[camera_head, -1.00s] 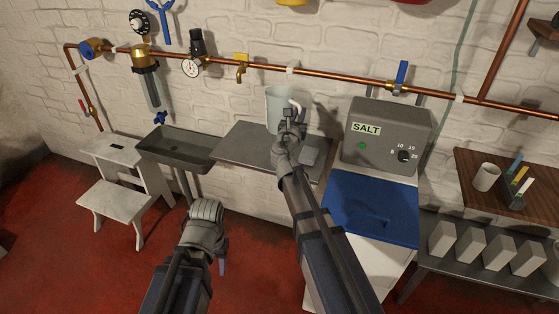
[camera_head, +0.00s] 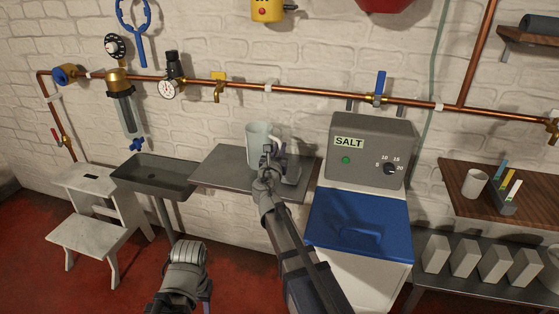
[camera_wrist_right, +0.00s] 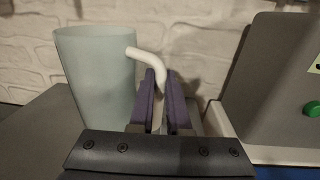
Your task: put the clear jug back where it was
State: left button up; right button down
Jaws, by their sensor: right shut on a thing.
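The clear jug (camera_head: 258,138), pale and translucent with a white handle, is upright at the grey metal shelf (camera_head: 212,172) on the wall. In the right wrist view the jug (camera_wrist_right: 95,75) is left of the fingers. My right gripper (camera_head: 268,160) is shut on the jug's handle; its purple fingers (camera_wrist_right: 163,100) are on either side of the handle (camera_wrist_right: 148,58). I cannot tell whether the jug's base touches the shelf; the gripper hides part of it. My left gripper (camera_head: 187,270) is low in front of the shelf, its fingers mostly hidden.
A grey SALT unit (camera_head: 372,150) with a blue lid (camera_head: 358,225) stands close right of the shelf. A dark sink (camera_head: 155,175) and white step stool (camera_head: 90,215) are to the left. A copper pipe with a brass tap (camera_head: 218,88) runs above. The shelf's left part is bare.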

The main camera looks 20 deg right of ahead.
jog(key=shift+f+b, duration=1.2)
jog(key=shift+f, duration=0.5)
jog(key=shift+f, duration=0.15)
jog(key=c, duration=0.9)
grip_release()
jog(key=shift+r, duration=0.3)
jog(key=v, duration=1.2)
